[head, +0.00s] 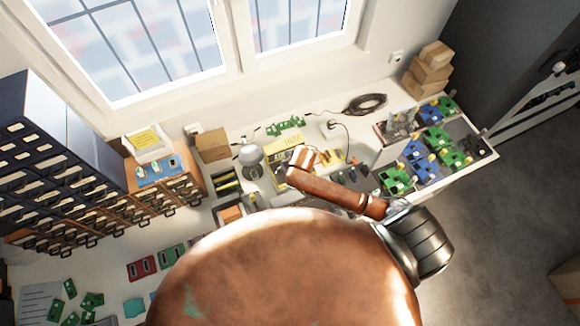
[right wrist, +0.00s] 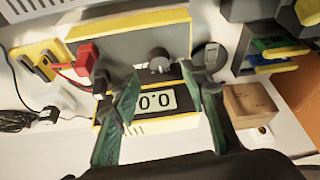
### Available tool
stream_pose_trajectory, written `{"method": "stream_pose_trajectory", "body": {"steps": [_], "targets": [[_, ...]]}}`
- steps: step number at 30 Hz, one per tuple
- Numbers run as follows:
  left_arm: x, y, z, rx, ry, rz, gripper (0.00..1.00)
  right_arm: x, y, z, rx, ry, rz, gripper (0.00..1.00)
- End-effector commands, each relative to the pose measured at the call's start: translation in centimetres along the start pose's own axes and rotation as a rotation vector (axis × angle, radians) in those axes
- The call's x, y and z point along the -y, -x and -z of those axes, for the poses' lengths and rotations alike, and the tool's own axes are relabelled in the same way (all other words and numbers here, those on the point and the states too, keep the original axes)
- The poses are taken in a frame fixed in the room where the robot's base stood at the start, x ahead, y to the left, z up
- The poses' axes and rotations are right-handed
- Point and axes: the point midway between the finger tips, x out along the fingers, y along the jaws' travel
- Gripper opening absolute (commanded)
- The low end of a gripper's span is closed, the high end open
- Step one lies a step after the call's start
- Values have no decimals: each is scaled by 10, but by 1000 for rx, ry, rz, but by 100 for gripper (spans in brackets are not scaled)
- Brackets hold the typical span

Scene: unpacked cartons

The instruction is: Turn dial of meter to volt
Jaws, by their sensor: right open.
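The meter (right wrist: 110,48) is a yellow box with a grey front panel, seen upside down in the right wrist view. Its dial (right wrist: 158,60) is a small dark knob, and its display (right wrist: 150,100) reads 0.0. The dial's setting is too small to read. My right gripper (right wrist: 145,77) is open, its two green-sided fingers apart over the meter's front, with the dial beyond and between the tips. I cannot tell whether either finger touches the meter. In the head view, my arm partly hides the yellow meter (head: 279,156). My left gripper is not in view.
A brown carton (right wrist: 250,103) stands close on the other side. In the head view, a grey lamp (head: 251,158) and circuit-board trays (head: 487,150) flank the meter's area.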

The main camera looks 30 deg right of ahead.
Motion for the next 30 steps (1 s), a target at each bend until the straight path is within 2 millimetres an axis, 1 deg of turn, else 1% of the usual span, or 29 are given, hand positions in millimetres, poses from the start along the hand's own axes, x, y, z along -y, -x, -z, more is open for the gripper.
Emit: {"method": "stream_pose_trajectory", "body": {"steps": [1, 4, 6, 10, 15, 30], "targets": [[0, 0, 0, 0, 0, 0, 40, 1, 11, 0, -2, 1, 2, 41], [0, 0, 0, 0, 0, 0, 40, 1, 31, 0, -2, 0, 2, 41], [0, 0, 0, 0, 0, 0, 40, 0, 42, 0, -1, 0, 2, 41], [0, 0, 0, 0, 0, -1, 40, 1, 56, -1, 1, 0, 2, 41], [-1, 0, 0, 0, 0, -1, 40, 0, 64, -1, 2, -1, 1, 41], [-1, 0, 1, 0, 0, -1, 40, 0, 63, -1, 1, 0, 1, 41]]}}
